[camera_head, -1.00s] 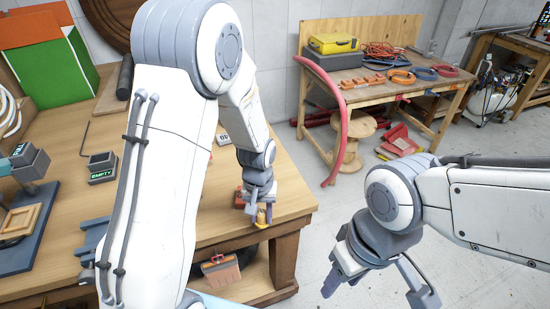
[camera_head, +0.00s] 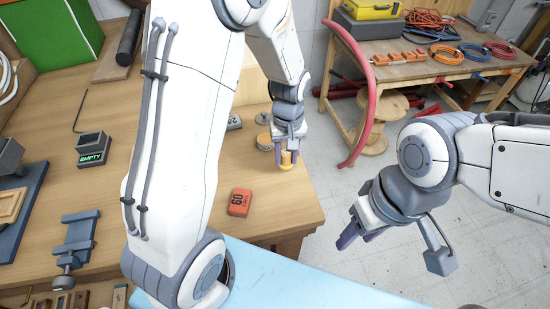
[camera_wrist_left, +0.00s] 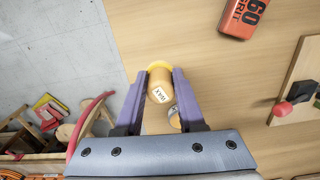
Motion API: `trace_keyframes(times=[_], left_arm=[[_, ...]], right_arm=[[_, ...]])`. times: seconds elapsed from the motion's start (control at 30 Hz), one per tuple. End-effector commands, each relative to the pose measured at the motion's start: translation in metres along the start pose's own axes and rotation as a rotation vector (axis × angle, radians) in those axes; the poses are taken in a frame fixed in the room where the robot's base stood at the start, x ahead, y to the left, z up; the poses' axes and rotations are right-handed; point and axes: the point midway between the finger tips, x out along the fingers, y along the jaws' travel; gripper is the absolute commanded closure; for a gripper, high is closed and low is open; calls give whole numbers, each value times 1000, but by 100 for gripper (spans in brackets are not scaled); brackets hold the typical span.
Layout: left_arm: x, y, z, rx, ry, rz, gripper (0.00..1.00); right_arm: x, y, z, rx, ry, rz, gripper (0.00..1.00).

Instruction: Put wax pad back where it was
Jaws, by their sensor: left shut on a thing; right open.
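The wax pad (camera_head: 286,167) is a small tan cylinder with a yellow rim. In the left wrist view the wax pad (camera_wrist_left: 159,92) shows a white label reading WAX. My left gripper (camera_head: 286,158) is shut on it, with a finger on each side, by the right edge of the wooden bench (camera_head: 180,185). I cannot tell whether the pad touches the bench top. In the left wrist view my left gripper (camera_wrist_left: 159,76) partly hides a round piece behind the pad. My right gripper (camera_head: 362,236) is open and empty, over the floor to the right of the bench.
An orange 60 grit block (camera_head: 240,202) lies on the bench near its front right.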

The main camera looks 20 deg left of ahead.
Motion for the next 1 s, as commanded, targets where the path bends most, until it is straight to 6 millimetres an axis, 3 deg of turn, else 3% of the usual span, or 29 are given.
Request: trace_keyframes(times=[0.1, 0.3, 0.63, 1.0], left_arm=[[13, -15, -20, -6, -3, -2, 100], [26, -26, -37, -2, 0, 0, 100], [64, -26, -37, -1, -1, 0, 100], [70, -26, -38, -1, 1, 1, 100]], right_arm=[[-9, -1, 0, 0, 0, 0, 50], [-13, -1, -1, 1, 0, 0, 50], [-25, -2, -1, 1, 0, 0, 50], [-22, -2, -1, 1, 0, 0, 50]])
